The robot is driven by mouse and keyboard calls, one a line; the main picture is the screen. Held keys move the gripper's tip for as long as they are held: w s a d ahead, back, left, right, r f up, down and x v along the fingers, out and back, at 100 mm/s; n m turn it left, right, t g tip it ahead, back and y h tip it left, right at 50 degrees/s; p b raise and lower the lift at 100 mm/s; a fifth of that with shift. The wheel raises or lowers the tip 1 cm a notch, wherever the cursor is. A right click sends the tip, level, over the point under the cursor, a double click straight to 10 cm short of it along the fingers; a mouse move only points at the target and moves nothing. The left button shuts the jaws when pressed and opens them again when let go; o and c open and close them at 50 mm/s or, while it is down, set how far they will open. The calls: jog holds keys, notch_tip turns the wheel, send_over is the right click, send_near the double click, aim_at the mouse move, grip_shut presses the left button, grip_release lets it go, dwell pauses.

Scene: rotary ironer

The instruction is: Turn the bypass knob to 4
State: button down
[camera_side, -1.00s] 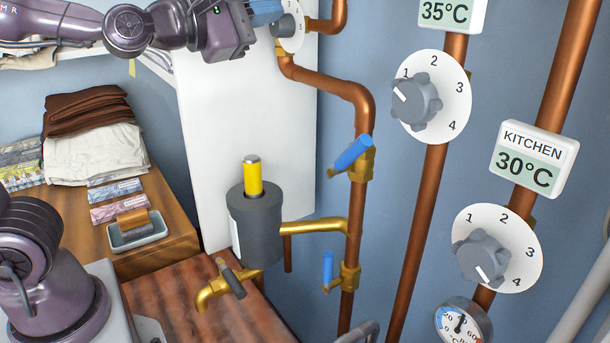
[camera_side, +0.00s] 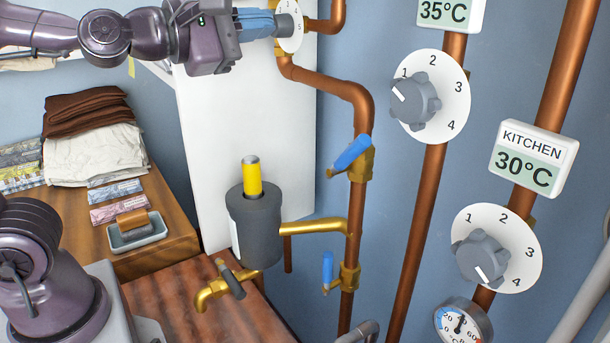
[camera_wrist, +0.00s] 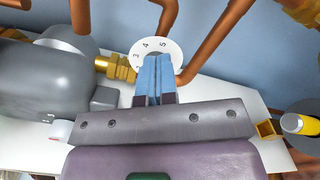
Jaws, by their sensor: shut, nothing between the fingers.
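A white dial (camera_side: 294,43) with a grey knob (camera_side: 288,25) stands at the top of the side view, on the copper pipework. No name label shows on it, so I cannot confirm it is the bypass knob. In the wrist view the dial (camera_wrist: 176,53) shows 3, 4 and 5; its knob is mostly hidden behind my fingers and its pointer cannot be read. My gripper (camera_side: 274,23) has blue fingers, shut and empty, with tips at the knob's left side. I cannot tell whether they touch it. The fingers (camera_wrist: 157,60) also cover the dial's lower middle in the wrist view.
Two more dials stand to the right: an upper knob (camera_side: 414,100) pointing near 1 and a lower knob (camera_side: 482,261) pointing near 4, below the KITCHEN display (camera_side: 534,159). Copper pipes and blue-handled valves (camera_side: 352,153) lie below my gripper. A white panel (camera_side: 225,130) stands behind.

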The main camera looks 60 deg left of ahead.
jog(key=shift+s+a, duration=0.1)
jog(key=shift+s, duration=1.3)
jog(key=shift+a+r, duration=0.1)
